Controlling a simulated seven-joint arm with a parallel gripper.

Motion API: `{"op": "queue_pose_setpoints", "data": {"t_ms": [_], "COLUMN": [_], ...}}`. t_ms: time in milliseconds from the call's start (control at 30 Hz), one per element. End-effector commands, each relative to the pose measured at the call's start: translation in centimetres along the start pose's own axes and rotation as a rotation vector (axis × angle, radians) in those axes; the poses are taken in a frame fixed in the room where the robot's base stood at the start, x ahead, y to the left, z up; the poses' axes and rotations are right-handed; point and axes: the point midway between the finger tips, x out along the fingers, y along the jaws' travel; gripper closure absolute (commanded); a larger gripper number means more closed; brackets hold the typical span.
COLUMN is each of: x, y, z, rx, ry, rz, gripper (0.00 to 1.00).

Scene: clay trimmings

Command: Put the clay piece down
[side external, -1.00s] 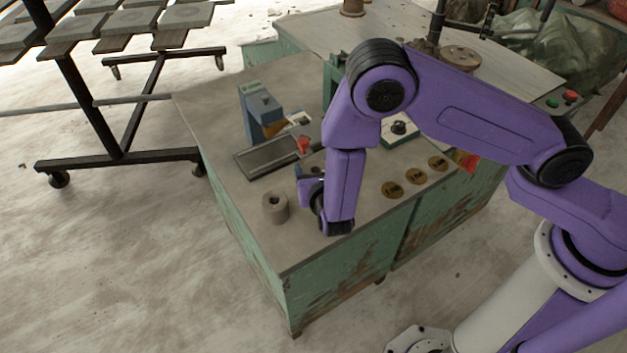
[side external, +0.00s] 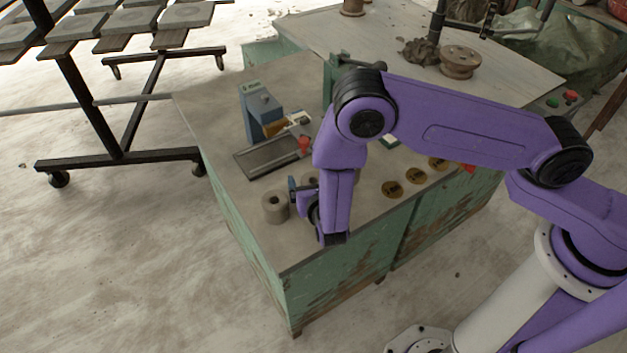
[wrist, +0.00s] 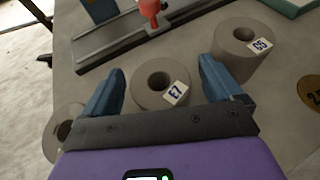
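In the wrist view a grey clay ring piece labelled E7 (wrist: 150,98) stands upright on the table between the two blue fingers of my gripper (wrist: 161,72). The fingers are wide apart, with a narrow gap on each side of the piece. A second ring piece labelled G5 (wrist: 228,62) stands beyond the right finger. A third (wrist: 52,128) is partly hidden by the left finger. In the side view my gripper (side external: 298,192) is low over the table, beside a grey ring piece (side external: 275,210). Another piece (side external: 311,178) shows partly behind it.
Several brass discs (side external: 391,189) lie to the right. The table's front-left corner (side external: 285,262) is clear.

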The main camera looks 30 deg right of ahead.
Motion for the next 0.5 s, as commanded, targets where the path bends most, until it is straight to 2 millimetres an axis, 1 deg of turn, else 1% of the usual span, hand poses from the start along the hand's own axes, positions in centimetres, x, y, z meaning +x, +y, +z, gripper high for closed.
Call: {"op": "queue_pose_setpoints", "data": {"t_ms": [267,367,500], "x": [-0.2,-1.4,-4.0], "y": [0.0,0.1,0.1], "z": [0.3,0.3,0.3], "rx": [0.000,-0.001,-0.003], "ry": [0.000,0.000,0.000], "rz": [0.000,0.003,0.006], "gripper": [0.07,0.07,0.07]}}
